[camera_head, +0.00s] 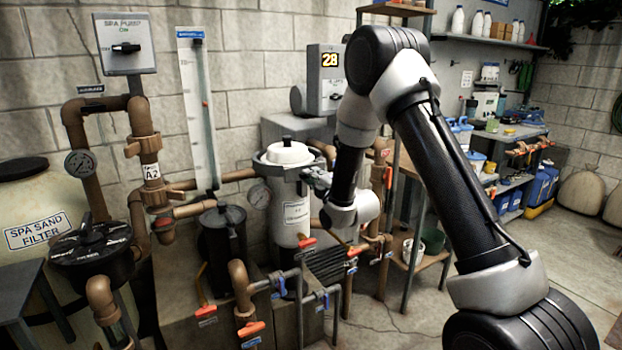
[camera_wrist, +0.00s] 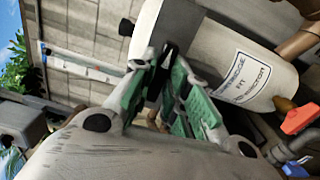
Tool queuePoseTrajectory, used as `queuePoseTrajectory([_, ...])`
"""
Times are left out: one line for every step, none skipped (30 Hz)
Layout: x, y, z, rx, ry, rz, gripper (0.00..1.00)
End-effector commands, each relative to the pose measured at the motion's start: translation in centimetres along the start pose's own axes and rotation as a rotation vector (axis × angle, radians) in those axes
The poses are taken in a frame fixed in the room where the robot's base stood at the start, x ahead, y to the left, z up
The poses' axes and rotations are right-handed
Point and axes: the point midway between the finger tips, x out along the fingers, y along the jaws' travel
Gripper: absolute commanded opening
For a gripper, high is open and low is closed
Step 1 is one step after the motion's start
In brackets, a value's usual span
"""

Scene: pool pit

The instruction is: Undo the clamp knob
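The white filter canister (camera_head: 292,212) stands left of my arm, with a grey clamp band (camera_head: 272,168) around its top under a white lid. In the wrist view the canister (camera_wrist: 240,70) lies slanted across the upper right, and its grey band (camera_wrist: 196,42) shows. A dark piece that looks like the clamp knob (camera_wrist: 169,52) sits by the band, between my fingertips. My gripper (camera_head: 312,180) is at the right side of the band. In the wrist view its green-padded fingers (camera_wrist: 164,66) stand on both sides of the dark piece. Whether they press on it is unclear.
A grey control box (camera_head: 326,78) reading 28 is behind. Open floor (camera_head: 420,325) lies at the lower right.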

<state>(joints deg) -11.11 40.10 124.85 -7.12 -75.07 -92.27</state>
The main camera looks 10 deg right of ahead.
Motion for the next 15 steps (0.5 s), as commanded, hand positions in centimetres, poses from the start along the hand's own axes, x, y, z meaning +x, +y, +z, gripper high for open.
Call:
queuePoseTrajectory([-0.02, -0.10, -0.05, 0.000, 0.001, -0.002, 0.27])
queuePoseTrajectory([-0.02, -0.09, -0.05, 0.000, 0.001, -0.002, 0.32])
queuePoseTrajectory([-0.02, -0.08, -0.04, 0.001, 0.001, -0.002, 0.39])
queuePoseTrajectory([-0.02, -0.07, -0.04, 0.001, 0.001, -0.002, 0.39])
queuePoseTrajectory([-0.02, -0.07, -0.04, 0.001, 0.001, -0.002, 0.39])
queuePoseTrajectory([-0.01, -0.06, -0.04, 0.002, 0.001, -0.001, 0.39])
queuePoseTrajectory([-0.01, -0.06, -0.03, 0.002, 0.001, -0.001, 0.39])
queuePoseTrajectory([-0.01, -0.05, -0.03, 0.002, 0.001, -0.001, 0.39])
queuePoseTrajectory([-0.01, -0.04, -0.03, 0.002, 0.001, -0.001, 0.39])
queuePoseTrajectory([0.00, -0.04, -0.03, 0.002, 0.001, -0.001, 0.39])
queuePoseTrajectory([0.00, -0.03, -0.02, 0.003, 0.001, -0.001, 0.39])
queuePoseTrajectory([0.00, -0.03, -0.02, 0.003, 0.001, -0.001, 0.39])
queuePoseTrajectory([0.00, -0.03, -0.02, 0.003, 0.000, -0.001, 0.39])
queuePoseTrajectory([0.00, -0.02, -0.02, 0.003, 0.000, -0.001, 0.39])
queuePoseTrajectory([0.00, -0.02, -0.02, 0.003, 0.000, 0.000, 0.39])
